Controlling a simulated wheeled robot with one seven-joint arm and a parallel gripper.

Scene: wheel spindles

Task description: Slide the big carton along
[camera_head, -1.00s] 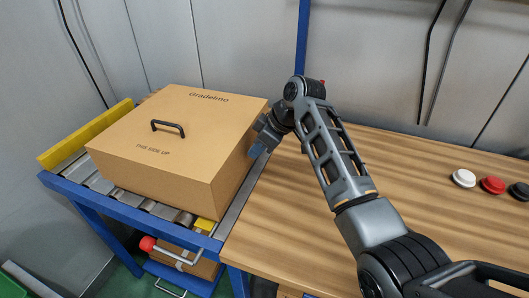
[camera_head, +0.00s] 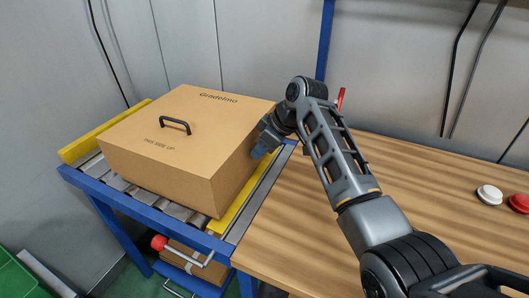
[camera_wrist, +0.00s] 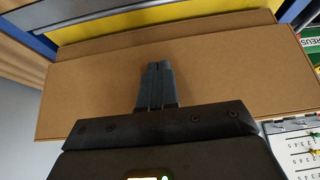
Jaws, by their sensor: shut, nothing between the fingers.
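The big carton (camera_head: 180,158) is a closed tan box with a black handle on top, sitting on a roller conveyor (camera_head: 150,205). Its left side is close to the far-left yellow rail (camera_head: 80,148). A strip of the right yellow rail (camera_head: 240,203) shows beside its right side. My gripper (camera_head: 257,152) is at the carton's right side, near its far end, with shut, empty fingers. In the wrist view the fingertips (camera_wrist: 158,68) point at the carton's plain brown face (camera_wrist: 220,75); whether they touch it I cannot tell.
A wooden bench (camera_head: 320,220) adjoins the conveyor on the right, with white (camera_head: 489,194) and red (camera_head: 519,202) round pieces at its right. A grey wall stands behind. A red-ended lever (camera_head: 160,242) sits below the conveyor's front edge. A green bin (camera_head: 15,275) is at lower left.

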